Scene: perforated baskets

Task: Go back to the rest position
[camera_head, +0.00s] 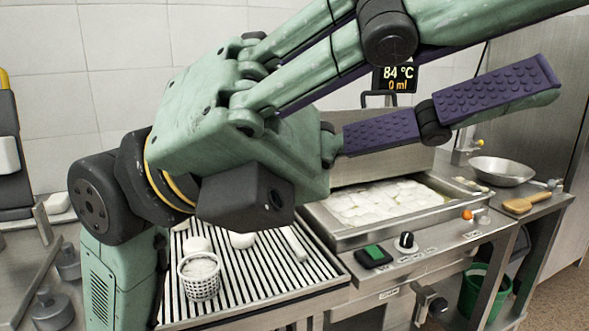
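My gripper (560,48) fills the upper middle of the head view, close to the camera, with its fingers pointing right. Its green fingers with purple studded pads are spread apart, and nothing shows between them. It is raised in front of the work surface and hides part of the back wall and the vat. A white perforated basket (200,287) stands upright on the slatted metal rack (262,280) at lower left, apart from the gripper. The basket looks filled with something white.
White lumps (242,240) and a white bar (295,244) lie on the rack. Right of it is a metal vat (345,233) of white pieces, with a control panel. A metal bowl (502,171) and wooden paddle (522,205) lie at right; a green bin (472,293) stands below.

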